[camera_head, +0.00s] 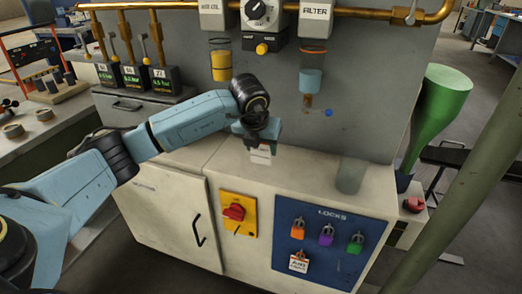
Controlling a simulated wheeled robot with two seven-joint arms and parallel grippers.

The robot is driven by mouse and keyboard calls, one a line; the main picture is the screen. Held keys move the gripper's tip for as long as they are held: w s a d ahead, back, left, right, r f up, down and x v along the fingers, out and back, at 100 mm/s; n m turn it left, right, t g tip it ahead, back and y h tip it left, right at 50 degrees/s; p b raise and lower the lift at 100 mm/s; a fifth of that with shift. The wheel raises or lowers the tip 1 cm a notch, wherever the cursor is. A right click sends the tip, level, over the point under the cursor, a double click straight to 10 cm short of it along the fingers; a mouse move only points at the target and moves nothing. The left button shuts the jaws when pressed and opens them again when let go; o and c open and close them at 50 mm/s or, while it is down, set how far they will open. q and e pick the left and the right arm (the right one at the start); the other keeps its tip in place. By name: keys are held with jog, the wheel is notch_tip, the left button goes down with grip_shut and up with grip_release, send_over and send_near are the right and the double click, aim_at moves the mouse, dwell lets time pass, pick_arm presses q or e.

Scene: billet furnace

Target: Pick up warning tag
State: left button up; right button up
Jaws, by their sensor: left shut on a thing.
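My left arm reaches in from the left, over the top of the white cabinet (205,155). My left gripper (262,140) points down and is shut on a small white warning tag (261,155), whose lower part shows below the fingers. The gripper hides the tag's upper part. The held tag is in front of the grey back panel, near the cabinet top's front edge; I cannot tell whether it touches the cabinet. Another white tag (299,263) with red print hangs low on the blue locks board (327,270). My right gripper is out of view.
Orange (298,229), purple (326,235) and green (355,243) padlocks hang on the board. A red rotary switch (234,212) on a yellow plate is left of it. A clear cup (350,176) stands right on the cabinet top. Filter bowls and brass pipes are above.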

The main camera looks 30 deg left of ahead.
pick_arm(q)
notch_tip(320, 180, up, 5)
jog(key=shift+f+p, duration=0.2)
jog(key=shift+p, duration=0.4)
jog(key=s+d, duration=0.2)
jog(key=s, duration=0.7)
jog(key=s+d+p, duration=0.1)
jog(key=s+d, duration=0.1)
jog(key=s, duration=0.8)
jog(key=shift+d+f, duration=0.3)
jog(key=shift+f, duration=0.05)
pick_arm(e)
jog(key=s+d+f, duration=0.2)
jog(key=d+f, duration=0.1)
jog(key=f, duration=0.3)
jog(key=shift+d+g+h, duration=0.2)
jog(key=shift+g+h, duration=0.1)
